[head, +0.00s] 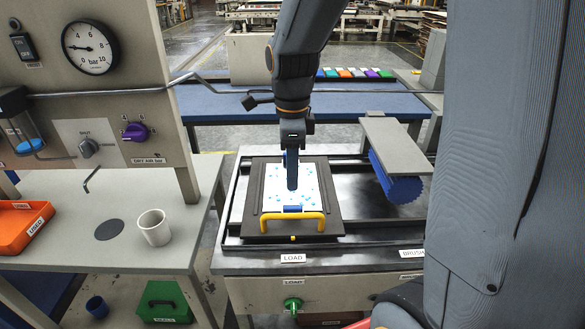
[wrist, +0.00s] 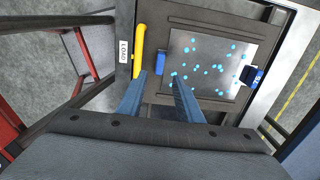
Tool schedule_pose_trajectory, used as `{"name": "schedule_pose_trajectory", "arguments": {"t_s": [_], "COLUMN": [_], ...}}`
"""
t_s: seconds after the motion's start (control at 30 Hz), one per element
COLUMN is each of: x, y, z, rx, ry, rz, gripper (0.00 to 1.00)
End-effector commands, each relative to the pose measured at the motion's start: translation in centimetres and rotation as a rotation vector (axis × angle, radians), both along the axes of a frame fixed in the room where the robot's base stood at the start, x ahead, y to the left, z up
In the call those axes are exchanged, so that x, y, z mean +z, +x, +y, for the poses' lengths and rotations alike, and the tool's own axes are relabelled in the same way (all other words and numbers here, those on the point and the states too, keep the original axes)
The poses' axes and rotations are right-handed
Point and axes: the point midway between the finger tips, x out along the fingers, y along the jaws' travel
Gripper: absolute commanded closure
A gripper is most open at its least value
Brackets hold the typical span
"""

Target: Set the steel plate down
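The steel plate (head: 280,190) is a bright sheet with blue spots. It lies flat on a dark tray (head: 253,200) with a yellow handle (head: 318,224) at its front. The plate also shows in the wrist view (wrist: 205,50), with the handle (wrist: 138,48) to its left. A small blue block (head: 292,209) sits at the plate's front edge, beside the handle. My gripper (head: 291,188) is above the plate, pointing down. In the wrist view its two blue fingers (wrist: 157,77) are apart with nothing held between them. The exact height of the fingertips above the plate is unclear.
A blue roller brush (head: 398,185) under a grey cover stands right of the tray. A panel with a pressure gauge (head: 90,47) rises at left. A white cup (head: 154,228) and orange bin (head: 24,226) stand on the left bench. A blue bench (head: 230,102) lies behind.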

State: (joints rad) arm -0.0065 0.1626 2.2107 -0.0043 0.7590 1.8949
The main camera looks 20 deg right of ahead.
Motion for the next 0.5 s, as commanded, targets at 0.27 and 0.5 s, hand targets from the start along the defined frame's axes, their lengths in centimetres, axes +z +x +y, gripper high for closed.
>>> {"name": "schedule_pose_trajectory", "arguments": {"t_s": [0.27, 0.5], "x": [1.1, -0.8], "y": [-0.4, -2.8], "z": [0.0, 0.0], "rx": [0.072, 0.558], "ry": [0.000, -0.012], "rz": [-0.002, -0.028], "gripper": [0.67, 0.67]}}
